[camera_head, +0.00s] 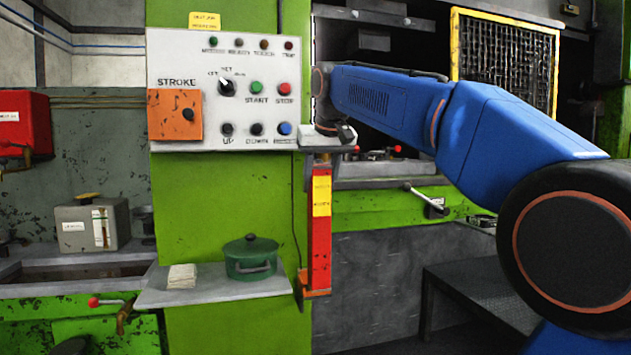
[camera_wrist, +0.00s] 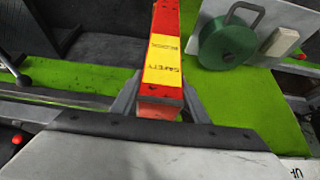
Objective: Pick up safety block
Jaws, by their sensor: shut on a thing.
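The safety block is a long red bar (camera_head: 320,245) with a yellow label, upright on the front of the green press column in the head view. Its lower end is at an orange-red bracket (camera_head: 314,286). In the wrist view the safety block (camera_wrist: 163,62) runs away from the camera, its yellow face reading "SAFETY BLOCK". My gripper (camera_wrist: 160,103) has a grey finger on each side of the near end and is shut on it.
The control panel (camera_head: 222,90) is close left of my gripper. Below it a shelf (camera_head: 215,291) holds a green lidded pot (camera_head: 251,260) and a pale stack (camera_head: 182,276). A yellow-framed mesh guard (camera_head: 503,60) stands behind my arm.

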